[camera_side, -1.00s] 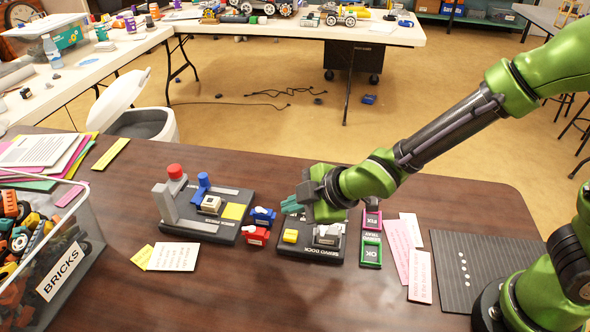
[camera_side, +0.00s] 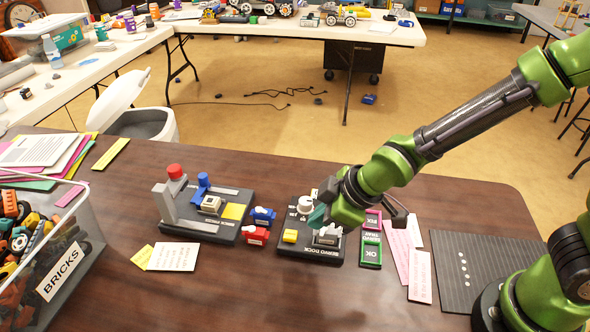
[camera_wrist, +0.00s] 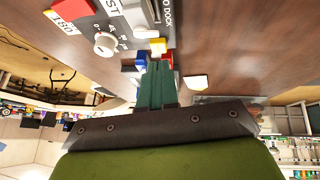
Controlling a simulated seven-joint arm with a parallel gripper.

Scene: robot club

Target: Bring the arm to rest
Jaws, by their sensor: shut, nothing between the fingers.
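My gripper (camera_side: 318,216) is shut and empty, with its teal fingers together. In the side view it hovers over or just behind the right part of the servo dock (camera_side: 298,252); its exact height is hard to tell. The dock carries a white knob (camera_side: 305,204), a yellow block (camera_side: 290,236) and a grey-white servo part (camera_side: 327,237). In the wrist view the teal fingers (camera_wrist: 157,84) are pressed together, and the dock's white knob (camera_wrist: 105,43) lies beyond them. My fingers partly hide the dock in the side view.
A second board (camera_side: 200,226) with a red button and blue lever stands left of the dock. Red (camera_side: 256,236) and blue (camera_side: 263,216) pieces sit between them. FIX and OK trays (camera_side: 371,250), paper notes and a dark ribbed mat (camera_side: 480,262) lie right. A brick bin (camera_side: 60,300) stands left.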

